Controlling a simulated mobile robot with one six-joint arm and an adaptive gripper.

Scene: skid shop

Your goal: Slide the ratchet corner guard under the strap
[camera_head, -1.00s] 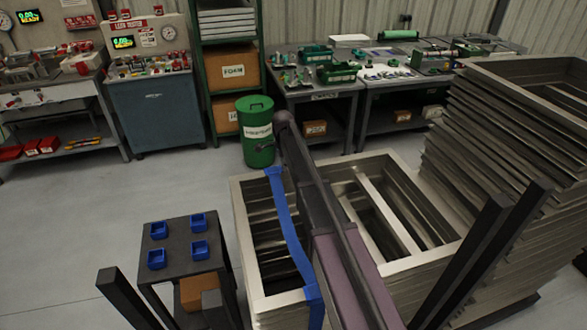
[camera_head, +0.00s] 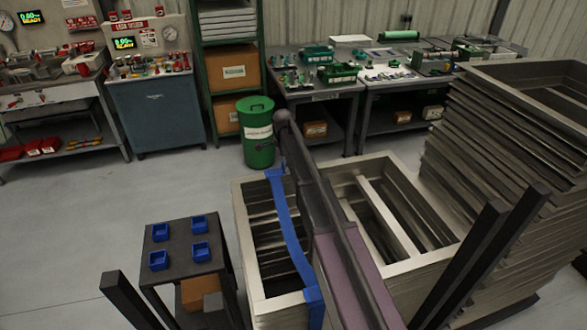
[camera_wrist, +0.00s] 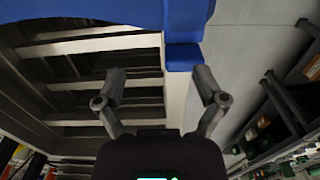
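The blue strap (camera_head: 287,225) runs along the top of the pale frame stack (camera_head: 246,245), over its open slots, and bends down over the near edge. In the wrist view, a broad blue band (camera_wrist: 85,18) crosses the top, with a smaller blue block (camera_wrist: 183,56) below it at the corner of a pale beam. I cannot tell whether this block is the corner guard or a strap end. My gripper (camera_wrist: 160,75) is open, its fingers apart and nothing held between them. The blue block appears beyond the fingertips. In the head view my gripper is hidden or too small to make out.
A dark cart (camera_head: 180,232) with several small blue bins (camera_head: 160,232) stands left of the stack. A green drum (camera_head: 256,135) is behind it. A taller frame stack (camera_head: 500,150) is at right. Benches line the back; the floor at left is clear.

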